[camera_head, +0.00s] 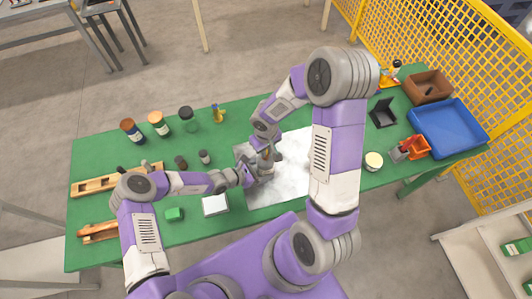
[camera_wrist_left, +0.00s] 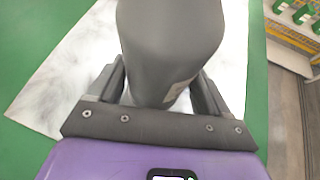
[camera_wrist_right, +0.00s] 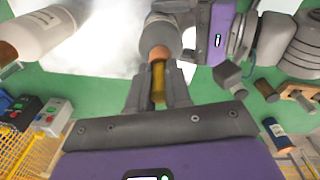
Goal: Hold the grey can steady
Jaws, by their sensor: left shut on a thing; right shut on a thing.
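The grey can (camera_wrist_left: 170,45) fills the top of the left wrist view, and my left gripper (camera_wrist_left: 158,95) is shut around it with a finger on each side. The can's rounded end also shows in the right wrist view (camera_wrist_right: 160,33), with a copper-coloured neck (camera_wrist_right: 159,53) on it. My right gripper (camera_wrist_right: 158,92) is shut on a brass-coloured piece (camera_wrist_right: 158,80) in line with that neck. The piece appears to meet the neck; I cannot tell whether it is joined. In the head view both grippers meet over the white-grey mat (camera_head: 293,178), partly hiding the can.
A blue tray (camera_head: 440,146), a brown bin (camera_head: 427,86) and an orange item (camera_head: 415,147) are at the right of the green table. Jars (camera_head: 158,122) and wooden racks (camera_head: 95,186) are at the left. A white square box (camera_head: 215,205) lies near my left forearm.

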